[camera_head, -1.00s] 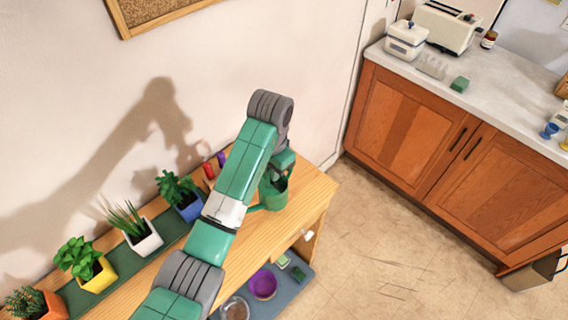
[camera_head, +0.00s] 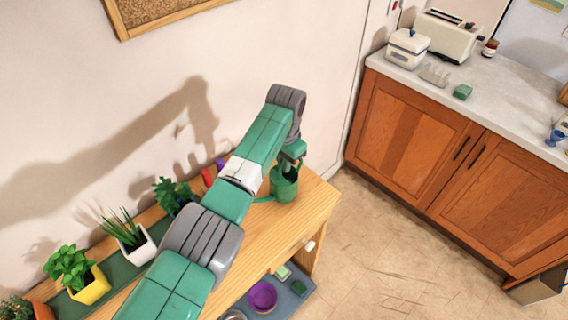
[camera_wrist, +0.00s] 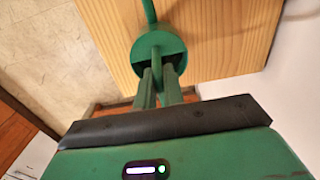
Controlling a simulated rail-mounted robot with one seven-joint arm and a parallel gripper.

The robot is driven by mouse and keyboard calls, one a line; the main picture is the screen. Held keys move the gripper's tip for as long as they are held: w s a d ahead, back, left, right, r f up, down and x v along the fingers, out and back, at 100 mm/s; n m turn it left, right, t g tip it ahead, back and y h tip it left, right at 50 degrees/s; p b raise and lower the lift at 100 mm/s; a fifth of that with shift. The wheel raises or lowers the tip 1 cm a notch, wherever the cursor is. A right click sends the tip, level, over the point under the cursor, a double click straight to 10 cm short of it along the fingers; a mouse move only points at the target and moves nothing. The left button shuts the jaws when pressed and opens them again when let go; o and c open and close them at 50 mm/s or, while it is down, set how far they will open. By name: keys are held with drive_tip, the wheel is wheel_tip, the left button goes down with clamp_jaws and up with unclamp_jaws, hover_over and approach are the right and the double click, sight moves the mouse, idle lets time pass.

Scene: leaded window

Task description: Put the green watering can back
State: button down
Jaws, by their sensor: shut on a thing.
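The green watering can (camera_head: 284,186) is at the right end of the wooden table (camera_head: 308,205), upright, with its spout pointing left. I cannot tell whether its base touches the tabletop. In the wrist view the can (camera_wrist: 160,43) shows from above, over the table's bare wood, with its spout toward the top. My gripper (camera_wrist: 160,75) is shut on the can, its fingers at the near rim.
Potted plants, including a white pot (camera_head: 139,246) and a yellow pot (camera_head: 92,287), stand on a green strip along the wall. A purple bowl (camera_head: 262,296) sits on the lower shelf. A counter (camera_head: 500,85) stands across the floor.

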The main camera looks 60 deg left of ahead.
drive_tip(key=shift+a+f, duration=0.1)
drive_tip(key=shift+f, duration=0.15)
drive_tip(key=c, duration=1.5)
unclamp_jaws()
wheel_tip(320, 180, up, 12)
drive_tip(key=p, duration=0.2)
drive_tip(key=shift+d, duration=0.2)
drive_tip(key=shift+w, duration=0.1)
